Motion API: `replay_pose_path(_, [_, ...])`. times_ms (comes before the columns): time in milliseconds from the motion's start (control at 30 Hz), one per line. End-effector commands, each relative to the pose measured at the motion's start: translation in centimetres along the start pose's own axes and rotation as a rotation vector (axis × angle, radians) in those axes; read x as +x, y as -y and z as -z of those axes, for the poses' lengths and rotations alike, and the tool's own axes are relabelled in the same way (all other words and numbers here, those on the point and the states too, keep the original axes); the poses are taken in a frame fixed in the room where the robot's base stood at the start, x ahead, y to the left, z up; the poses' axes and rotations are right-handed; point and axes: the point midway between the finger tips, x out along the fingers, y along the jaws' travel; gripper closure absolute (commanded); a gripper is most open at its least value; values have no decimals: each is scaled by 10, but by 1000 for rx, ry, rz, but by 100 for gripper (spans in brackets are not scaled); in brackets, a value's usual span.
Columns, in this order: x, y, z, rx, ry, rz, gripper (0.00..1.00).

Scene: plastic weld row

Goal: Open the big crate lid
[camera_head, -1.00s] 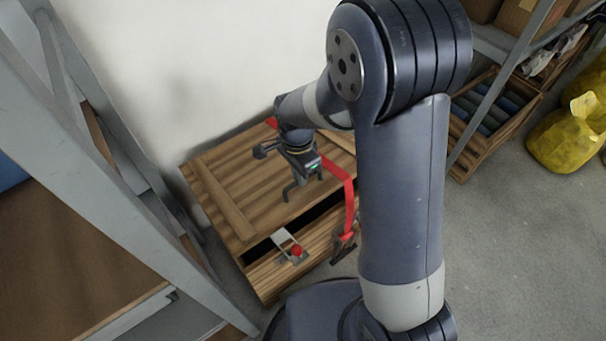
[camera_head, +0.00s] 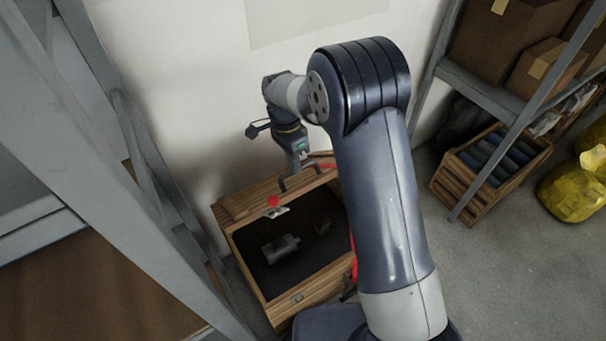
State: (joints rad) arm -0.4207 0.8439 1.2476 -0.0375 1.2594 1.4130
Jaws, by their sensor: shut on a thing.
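The big wooden crate (camera_head: 306,292) stands on the floor against the wall, with its dark inside open to view. Its lid (camera_head: 243,203) is raised at the back and shows as a narrow, foreshortened wooden band. A pale latch plate with a red knob (camera_head: 273,202) is at the lid's near edge. My gripper (camera_head: 300,180) is at the lid, right of the knob, shut on it. The exact contact is too small to make out. A red strap (camera_head: 326,165) shows beside the gripper, partly hidden by my arm.
A grey metal part (camera_head: 281,248) and a small brownish piece (camera_head: 323,227) lie inside the crate. A grey rack (camera_head: 110,150) stands close on the left. A wooden crate of rolls (camera_head: 492,160), shelving with cartons and a yellow bag (camera_head: 575,190) are on the right. Floor at lower right is clear.

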Motion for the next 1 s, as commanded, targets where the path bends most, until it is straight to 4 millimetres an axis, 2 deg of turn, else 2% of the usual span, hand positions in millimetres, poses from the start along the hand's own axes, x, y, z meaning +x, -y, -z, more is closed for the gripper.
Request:
replay_pose_path(33, [-10,15,-1,-1,-1,24,100])
replay_pose_path(400, [-45,65,-2,-2,1,21,100])
replay_pose_path(700, [-62,97,-2,-3,1,19,100])
replay_pose_path(1000, [-69,116,-2,-2,2,16,100])
